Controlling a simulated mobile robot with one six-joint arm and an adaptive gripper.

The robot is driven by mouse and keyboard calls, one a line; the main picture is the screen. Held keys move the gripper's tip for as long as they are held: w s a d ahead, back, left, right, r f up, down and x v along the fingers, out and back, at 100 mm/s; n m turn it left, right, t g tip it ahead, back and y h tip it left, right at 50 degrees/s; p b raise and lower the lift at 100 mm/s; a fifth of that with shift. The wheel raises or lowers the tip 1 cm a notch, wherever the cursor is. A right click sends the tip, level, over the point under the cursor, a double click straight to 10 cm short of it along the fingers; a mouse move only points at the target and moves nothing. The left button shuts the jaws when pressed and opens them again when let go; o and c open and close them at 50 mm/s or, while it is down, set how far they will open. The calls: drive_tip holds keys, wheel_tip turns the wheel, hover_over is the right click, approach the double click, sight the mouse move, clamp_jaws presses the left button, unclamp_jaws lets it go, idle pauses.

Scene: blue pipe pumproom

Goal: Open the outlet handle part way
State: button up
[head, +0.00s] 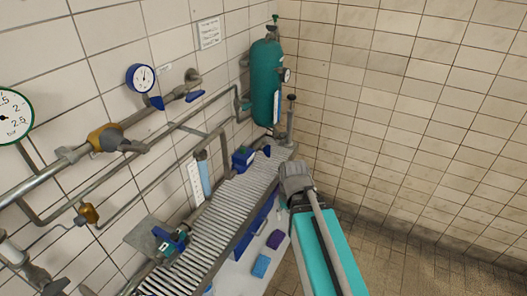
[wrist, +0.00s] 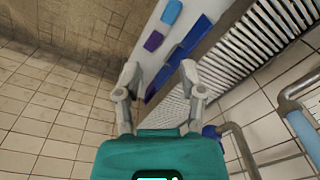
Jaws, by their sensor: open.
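Several blue handles sit on the pipework in the head view. One blue handle (head: 194,95) is on the upper pipe right of the round gauge. Another blue handle (head: 157,102) is just below that gauge. A blue fitting (head: 242,160) stands at the far end of the ribbed grating, and a blue valve (head: 172,240) is at its near left. I cannot tell which one is the outlet handle. My gripper (wrist: 160,76) is open and empty in the wrist view, its two grey fingers apart. It touches no handle there.
A ribbed grating (head: 215,225) runs along the tiled wall. A teal tank (head: 266,82) stands in the corner. A blue block (head: 261,266) and a purple block (head: 275,239) lie on the pale surface beside the grating. Tiled floor at right is clear.

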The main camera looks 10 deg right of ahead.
drive_tip(key=w+a+f+m+t+y+b, duration=0.1)
drive_tip(key=w+f+m+y+b, duration=0.45)
drive_tip(key=w, duration=0.45)
drive_tip(key=m+t+y+b, duration=0.9)
drive_tip(key=m+t+b, duration=0.1)
drive_tip(key=m+b, duration=1)
approach(265, 149)
drive_tip(key=d, duration=0.1)
drive_tip(key=s+d, duration=0.1)
drive_tip(key=d, duration=0.1)
drive_tip(key=shift+s+d+n, duration=0.15)
drive_tip(key=shift+s+n, duration=0.1)
drive_tip(key=shift+n, duration=0.1)
drive_tip(key=shift+w, duration=0.1)
drive_tip(key=x, duration=1.3)
drive_tip(key=shift+w+a+f, duration=0.15)
drive_tip(key=shift+a+f, duration=0.15)
drive_tip(key=shift+a, duration=0.05)
clamp_jaws()
